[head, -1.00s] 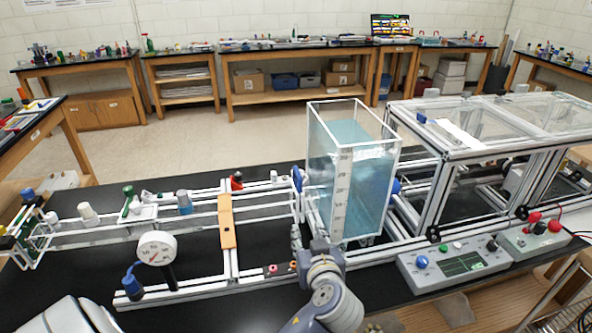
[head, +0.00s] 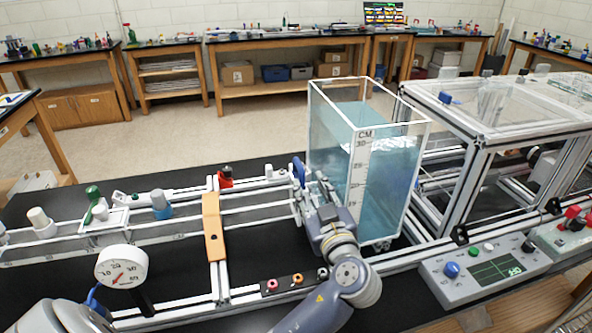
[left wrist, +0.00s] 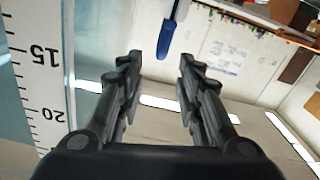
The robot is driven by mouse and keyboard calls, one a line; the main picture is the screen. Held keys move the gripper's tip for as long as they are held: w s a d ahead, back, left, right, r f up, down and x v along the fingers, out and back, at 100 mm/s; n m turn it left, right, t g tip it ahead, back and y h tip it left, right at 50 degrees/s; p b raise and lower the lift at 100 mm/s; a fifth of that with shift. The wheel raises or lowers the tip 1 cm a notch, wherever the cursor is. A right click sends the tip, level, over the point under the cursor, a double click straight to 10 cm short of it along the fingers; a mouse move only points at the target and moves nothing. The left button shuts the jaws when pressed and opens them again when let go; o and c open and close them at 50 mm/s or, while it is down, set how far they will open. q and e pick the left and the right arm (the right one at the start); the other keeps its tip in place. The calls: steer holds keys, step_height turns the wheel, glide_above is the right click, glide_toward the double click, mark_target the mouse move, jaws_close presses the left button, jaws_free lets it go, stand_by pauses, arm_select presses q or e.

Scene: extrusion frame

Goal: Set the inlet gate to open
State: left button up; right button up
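A clear tank of blue water (head: 352,165) stands on the black bench, with a centimetre scale on its front corner. A blue handle (head: 298,170) is at the tank's left side and looks like the inlet gate's handle; no label shows. In the left wrist view a blue handle (left wrist: 170,38) hangs on a light metal bar, beyond and between the fingertips. My left gripper (head: 318,190) is beside the tank's lower left face. The left wrist view shows its fingers (left wrist: 160,75) apart, with nothing between them. My right gripper is not in view.
A white rail channel (head: 262,208) with an orange crosspiece (head: 213,226) runs left from the tank. A round dial gauge (head: 121,266) stands at front left. A grey control box (head: 484,268) and an extrusion frame (head: 478,185) are on the right.

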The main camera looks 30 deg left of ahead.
mark_target(302, 173)
arm_select(q)
steer(key=p+x, duration=0.4)
steer(key=x, duration=0.6)
steer(key=shift+s, duration=0.1)
steer(key=shift+w+a+f, duration=0.15)
steer(key=shift+w+a, duration=0.2)
steer(key=shift+a, duration=0.05)
